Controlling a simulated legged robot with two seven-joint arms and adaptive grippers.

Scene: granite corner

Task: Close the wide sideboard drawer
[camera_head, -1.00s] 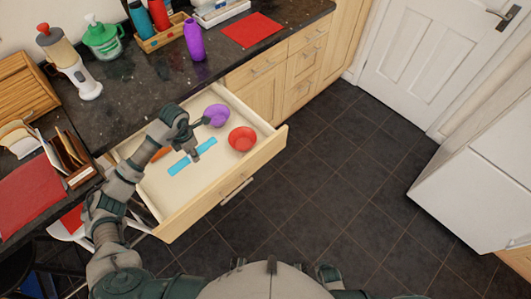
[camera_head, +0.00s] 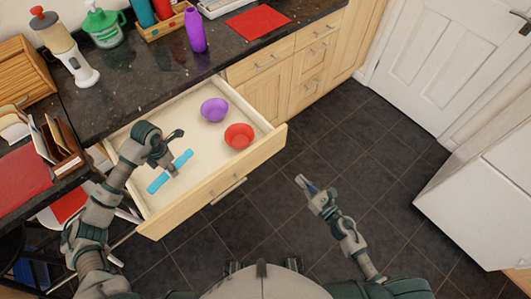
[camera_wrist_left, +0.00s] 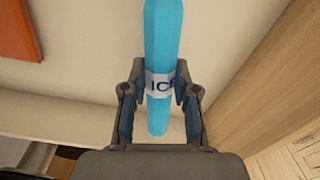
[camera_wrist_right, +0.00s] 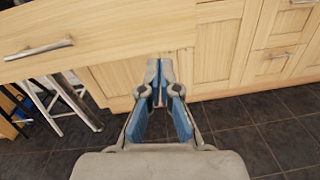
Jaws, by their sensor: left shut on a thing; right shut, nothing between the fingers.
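The wide drawer (camera_head: 225,186) is pulled out from under the dark counter; its front panel shows in the right wrist view (camera_wrist_right: 115,25) with a bar handle (camera_wrist_right: 39,50). Inside are a purple bowl (camera_head: 214,110), a red bowl (camera_head: 239,136) and a light-blue stick (camera_head: 156,184) with a white label. My left gripper (camera_head: 175,153) is over the drawer, shut on the blue stick (camera_wrist_left: 163,35); whether the stick touches the drawer bottom I cannot tell. My right gripper (camera_head: 303,183) is shut and empty, in front of the drawer to the right, apart from it.
The counter (camera_head: 150,80) holds a purple bottle (camera_head: 195,30), a blender-like appliance (camera_head: 68,52), a green-lidded jar (camera_head: 103,28) and a red mat (camera_head: 257,22). An orange item (camera_wrist_left: 15,30) lies near the stick. A stool stands lower left. The dark tiled floor (camera_head: 330,140) is clear on the right.

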